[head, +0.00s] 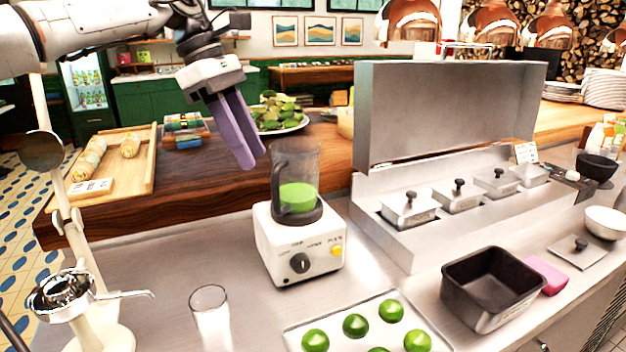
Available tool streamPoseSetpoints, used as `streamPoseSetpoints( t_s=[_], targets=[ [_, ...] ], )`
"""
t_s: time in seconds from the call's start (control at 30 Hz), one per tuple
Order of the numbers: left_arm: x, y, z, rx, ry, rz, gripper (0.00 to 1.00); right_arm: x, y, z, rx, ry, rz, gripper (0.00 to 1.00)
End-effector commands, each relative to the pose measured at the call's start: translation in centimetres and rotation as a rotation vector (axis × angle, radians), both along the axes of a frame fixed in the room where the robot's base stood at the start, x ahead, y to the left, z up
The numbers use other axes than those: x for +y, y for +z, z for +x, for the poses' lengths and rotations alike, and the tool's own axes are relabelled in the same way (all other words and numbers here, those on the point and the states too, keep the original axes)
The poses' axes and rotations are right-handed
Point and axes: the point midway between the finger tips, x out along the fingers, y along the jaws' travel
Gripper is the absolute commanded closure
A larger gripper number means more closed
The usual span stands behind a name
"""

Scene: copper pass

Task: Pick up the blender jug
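The blender jug (297,185) is clear grey with green liquid in its lower part. It stands upright on the white blender base (298,246), which has a dark dial and a yellow button. The jug's dark handle is on its left side. My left gripper (248,166) comes in from the upper left with its purple fingers pointing down, just left of the jug's upper part. The two fingers look close together from this angle, and I cannot tell how wide the gap is. I see nothing held in them. My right gripper is not in view.
A drinking glass (210,317) and a tray (296,335) of limes stand in front. A chrome juicer (62,298) is at the left. A steel condiment station (450,120) rises at the right, with a black pan (493,285) in front. Bare steel counter lies left of the blender.

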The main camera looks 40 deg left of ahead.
Motion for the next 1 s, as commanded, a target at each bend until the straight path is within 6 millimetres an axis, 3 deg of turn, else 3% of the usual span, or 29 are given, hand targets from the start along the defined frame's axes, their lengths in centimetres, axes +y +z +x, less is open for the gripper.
streamPoseSetpoints(
  t_s=[0.2, 0.47, 0.7, 1.0],
  targets=[
    [-1.1, -3.2, 0.6, 0.004, -0.001, -0.002, 0.67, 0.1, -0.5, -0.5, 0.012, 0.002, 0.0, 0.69],
    [-1.9, -5.2, 1.1, 0.005, -0.001, -0.002, 0.67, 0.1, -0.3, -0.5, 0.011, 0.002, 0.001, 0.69],
    [-3.1, -8.3, 1.9, 0.004, -0.001, -0.002, 0.67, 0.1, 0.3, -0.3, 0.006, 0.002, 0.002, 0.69],
    [-3.3, -8.9, 2.1, 0.001, 0.001, -0.002, 0.67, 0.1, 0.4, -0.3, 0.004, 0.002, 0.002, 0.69]
  ],
)
